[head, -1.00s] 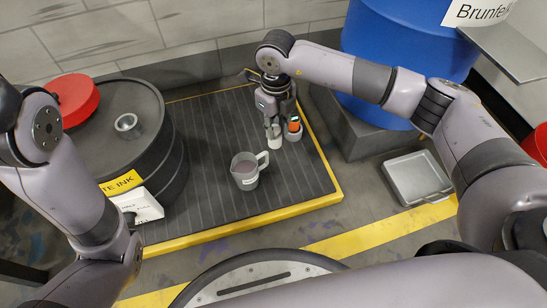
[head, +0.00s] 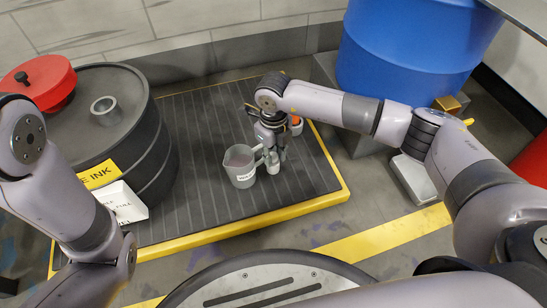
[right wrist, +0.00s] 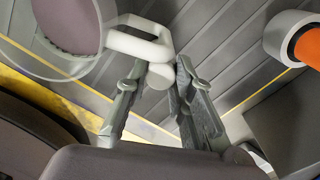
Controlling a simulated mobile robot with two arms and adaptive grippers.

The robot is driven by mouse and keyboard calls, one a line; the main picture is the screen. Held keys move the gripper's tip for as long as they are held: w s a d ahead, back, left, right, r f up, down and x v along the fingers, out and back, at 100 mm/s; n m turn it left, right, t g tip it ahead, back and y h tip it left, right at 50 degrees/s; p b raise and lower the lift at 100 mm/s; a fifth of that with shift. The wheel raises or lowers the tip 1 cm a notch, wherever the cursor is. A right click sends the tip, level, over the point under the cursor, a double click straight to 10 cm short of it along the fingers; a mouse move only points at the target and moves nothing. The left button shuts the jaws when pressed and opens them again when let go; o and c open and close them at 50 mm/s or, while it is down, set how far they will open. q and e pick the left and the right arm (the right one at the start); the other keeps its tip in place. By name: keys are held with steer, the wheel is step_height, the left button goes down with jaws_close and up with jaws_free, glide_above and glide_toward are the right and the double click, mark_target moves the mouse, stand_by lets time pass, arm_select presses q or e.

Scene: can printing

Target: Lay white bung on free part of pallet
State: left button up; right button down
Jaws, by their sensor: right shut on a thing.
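The white bung (right wrist: 159,76) is between the fingertips of my right gripper (right wrist: 158,72) in the right wrist view. In the head view my right gripper (head: 271,158) points down over the dark slatted pallet (head: 210,197) with its yellow edge, just right of the grey jug (head: 241,172). The jug's handle (right wrist: 138,38) is very close to the fingers. My left arm shows at the left, but its gripper is out of view.
A white cup-like piece with an orange part (head: 296,125) stands on the pallet behind my right gripper. A dark drum (head: 150,140) with a red lid-like piece (head: 40,80) and a metal ring stands left. A blue drum (head: 400,55) stands back right. The pallet's front right is bare.

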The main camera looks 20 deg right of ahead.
steer(key=shift+r, duration=0.15)
steer(key=shift+f, duration=0.25)
steer(key=c, duration=1.4)
jaws_free()
steer(key=shift+o, duration=0.2)
steer(key=shift+r, duration=0.2)
step_height(320, 180, up, 12)
steer(key=p, duration=0.7)
steer(key=shift+p, duration=0.4)
